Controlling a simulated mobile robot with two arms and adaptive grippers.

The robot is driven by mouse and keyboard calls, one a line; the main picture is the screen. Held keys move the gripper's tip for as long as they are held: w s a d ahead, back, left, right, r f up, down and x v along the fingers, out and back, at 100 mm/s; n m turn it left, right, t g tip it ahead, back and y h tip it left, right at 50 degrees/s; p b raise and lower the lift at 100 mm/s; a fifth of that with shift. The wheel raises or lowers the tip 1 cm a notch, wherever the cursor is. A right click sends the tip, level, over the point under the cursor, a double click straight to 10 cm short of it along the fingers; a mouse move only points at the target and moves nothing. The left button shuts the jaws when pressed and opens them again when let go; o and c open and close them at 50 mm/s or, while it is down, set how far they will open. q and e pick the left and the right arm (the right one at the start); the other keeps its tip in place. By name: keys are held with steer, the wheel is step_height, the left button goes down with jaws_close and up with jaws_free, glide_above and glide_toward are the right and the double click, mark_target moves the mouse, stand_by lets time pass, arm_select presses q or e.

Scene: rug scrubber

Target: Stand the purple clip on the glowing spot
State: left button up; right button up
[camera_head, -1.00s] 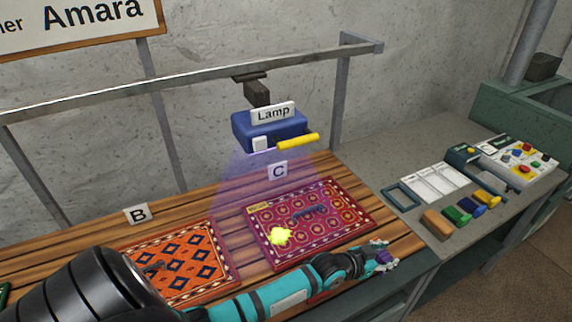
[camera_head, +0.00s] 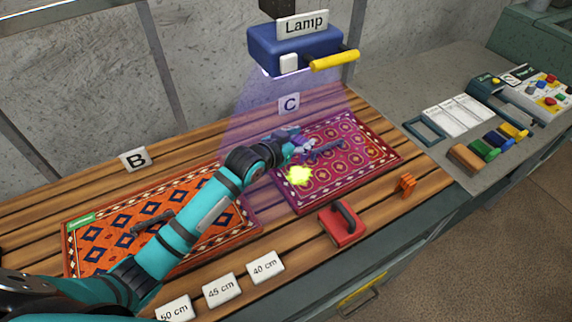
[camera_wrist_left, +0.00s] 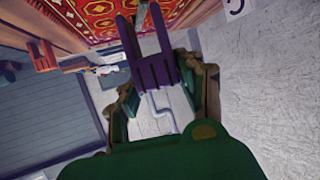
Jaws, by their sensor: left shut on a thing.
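My left gripper (camera_head: 300,146) is over the purple-red rug (camera_head: 335,195) beneath the lamp. In the left wrist view its fingers (camera_wrist_left: 160,95) are shut on the purple clip (camera_wrist_left: 152,70), a forked piece with its prongs pointing away from the palm. In the head view the clip is too small and covered to make out well. The glowing spot (camera_head: 299,175) is a yellow patch on the rug's left part, just below the gripper in the picture. The clip looks to be above the rug; I cannot tell how high. My right gripper is not in view.
The blue lamp (camera_head: 295,46) with a yellow handle (camera_head: 334,60) hangs above the rug. An orange rug (camera_head: 100,235) lies left.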

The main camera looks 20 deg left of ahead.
arm_select(q)
steer(key=f, duration=0.3)
steer(key=shift+d, duration=0.2)
steer(key=shift+f+p, duration=0.45)
steer(key=shift+f, duration=1.9)
steer(key=shift+f, duration=0.15)
steer(key=o, duration=0.9)
steer(key=shift+a, duration=0.1)
steer(key=shift+c, duration=0.2)
steer(key=shift+s+r, duration=0.15)
steer(key=shift+r, duration=0.05)
steer(key=b+v, duration=0.1)
steer(key=v, duration=1.1)
